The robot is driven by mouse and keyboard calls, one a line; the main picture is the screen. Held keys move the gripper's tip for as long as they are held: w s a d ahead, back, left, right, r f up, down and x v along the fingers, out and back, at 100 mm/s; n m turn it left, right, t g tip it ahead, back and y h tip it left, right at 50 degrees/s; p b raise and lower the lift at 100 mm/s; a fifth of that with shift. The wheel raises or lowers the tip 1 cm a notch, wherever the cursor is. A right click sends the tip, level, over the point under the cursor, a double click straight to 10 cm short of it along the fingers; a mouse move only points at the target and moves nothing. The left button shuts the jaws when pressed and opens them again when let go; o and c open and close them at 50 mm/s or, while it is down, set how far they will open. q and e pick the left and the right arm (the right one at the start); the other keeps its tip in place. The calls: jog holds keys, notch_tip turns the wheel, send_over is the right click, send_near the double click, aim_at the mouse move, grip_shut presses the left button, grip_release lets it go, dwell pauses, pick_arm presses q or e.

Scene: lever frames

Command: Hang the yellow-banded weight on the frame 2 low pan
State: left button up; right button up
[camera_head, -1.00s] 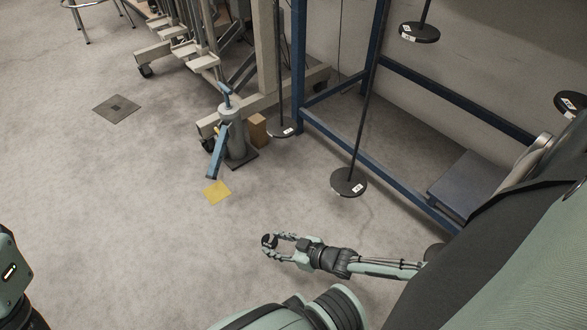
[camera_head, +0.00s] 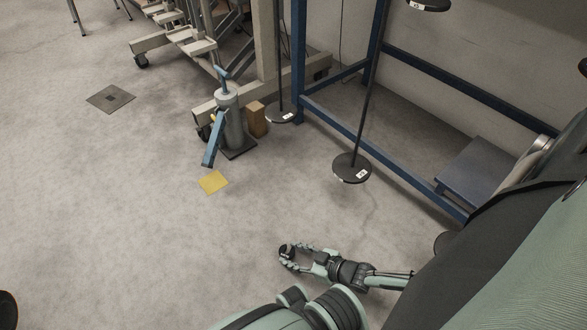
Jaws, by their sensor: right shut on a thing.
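My right gripper (camera_head: 292,257) is low in the middle of the head view, its arm coming in from the right. It is shut on a small dark round weight (camera_head: 286,250); no yellow band can be made out on it. A black disc pan (camera_head: 351,168) with a white label hangs on a dark rod, above and to the right of the gripper in the picture and clear of it. Other pans hang further back (camera_head: 282,118) and higher up (camera_head: 428,4). The labels are too small to read. My left gripper is out of view.
Blue frame bars (camera_head: 400,178) stand behind the pan. A grey cylinder with blue levers (camera_head: 233,125), a brown block (camera_head: 256,119) and a yellow floor patch (camera_head: 213,182) lie left of it. A dark blue box (camera_head: 475,172) stands at right. Floor at left is open.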

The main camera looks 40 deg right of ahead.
aim_at(293, 255)
jog(key=shift+f, duration=0.3)
jog(key=shift+f, duration=0.45)
dwell(0.5)
jog(key=o, duration=1.2)
jog(key=shift+r, duration=5)
